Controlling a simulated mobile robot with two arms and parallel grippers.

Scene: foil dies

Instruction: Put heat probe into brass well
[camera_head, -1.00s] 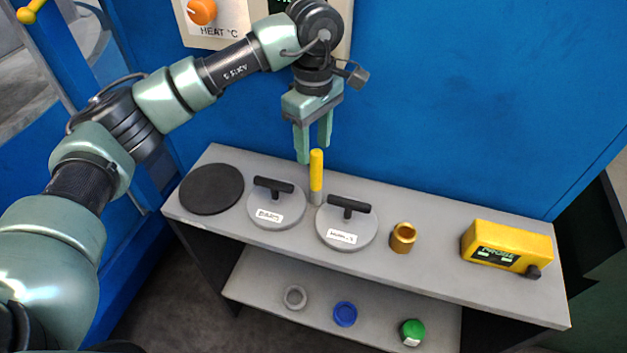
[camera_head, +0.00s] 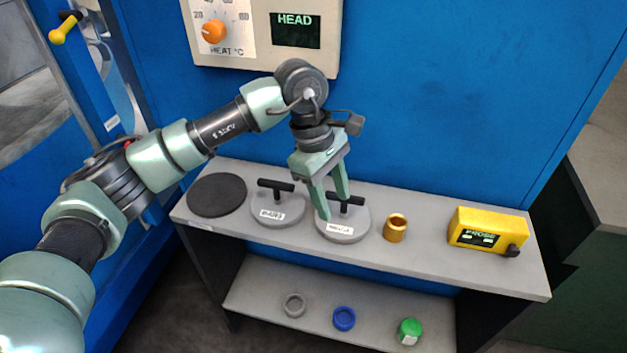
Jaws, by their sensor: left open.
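The brass well (camera_head: 396,229) is a small open-topped brass cup on the grey shelf top, right of the right-hand lidded disc. My left gripper (camera_head: 333,203) is open and points down, its fingers in front of the right-hand disc's black handle in the picture. No yellow-topped rod, which looks like the heat probe, shows now; its earlier spot between the two handled discs lies behind the gripper. I cannot tell whether the rod is between the fingers. My right gripper is out of view.
Two labelled grey discs with black handles (camera_head: 277,210) (camera_head: 343,226) and a dark round pad (camera_head: 217,195) stand on the shelf top (camera_head: 430,255). A yellow PROBE box (camera_head: 487,231) is at right. The lower shelf holds a grey ring (camera_head: 294,305), blue cap (camera_head: 344,318) and green cap (camera_head: 410,331).

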